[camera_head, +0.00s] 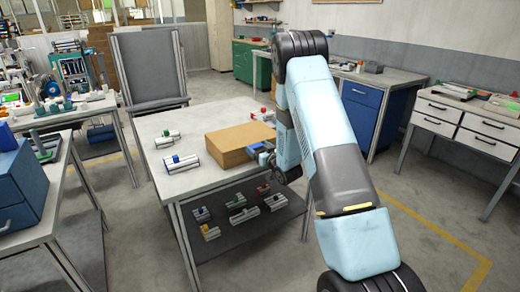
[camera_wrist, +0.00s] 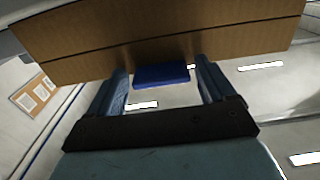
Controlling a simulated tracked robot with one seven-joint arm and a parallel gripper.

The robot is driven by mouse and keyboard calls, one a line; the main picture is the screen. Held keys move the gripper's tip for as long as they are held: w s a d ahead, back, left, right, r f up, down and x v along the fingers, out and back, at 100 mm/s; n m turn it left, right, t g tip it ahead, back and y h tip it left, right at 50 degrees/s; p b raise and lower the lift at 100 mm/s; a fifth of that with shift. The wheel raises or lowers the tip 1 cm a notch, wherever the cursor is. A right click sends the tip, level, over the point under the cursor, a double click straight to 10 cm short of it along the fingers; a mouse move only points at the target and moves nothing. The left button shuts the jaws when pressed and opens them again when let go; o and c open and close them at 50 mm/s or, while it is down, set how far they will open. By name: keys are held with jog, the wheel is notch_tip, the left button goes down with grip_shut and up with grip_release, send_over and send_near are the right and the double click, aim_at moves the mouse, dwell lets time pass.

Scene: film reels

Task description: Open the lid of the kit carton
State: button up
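The kit carton (camera_head: 238,143) is a brown cardboard box on the grey-white table, and its lid looks shut. In the wrist view the carton's face (camera_wrist: 200,38) fills the top, with a dark seam running across it. A blue tab (camera_wrist: 161,76) sticks out from the carton's edge. My gripper (camera_wrist: 163,92) is open, with one finger on each side of the tab and a gap visible on both sides. In the head view my gripper (camera_head: 264,155) is at the carton's right front side, partly hidden by my arm.
Small white-and-metal items with coloured knobs (camera_head: 182,162) lie left of the carton on the table (camera_head: 215,185). Another (camera_head: 262,114) lies behind it. Several more (camera_head: 238,203) rest on the lower shelf.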

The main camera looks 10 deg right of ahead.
jog(key=c, duration=1.4)
jog(key=shift+o, duration=0.2)
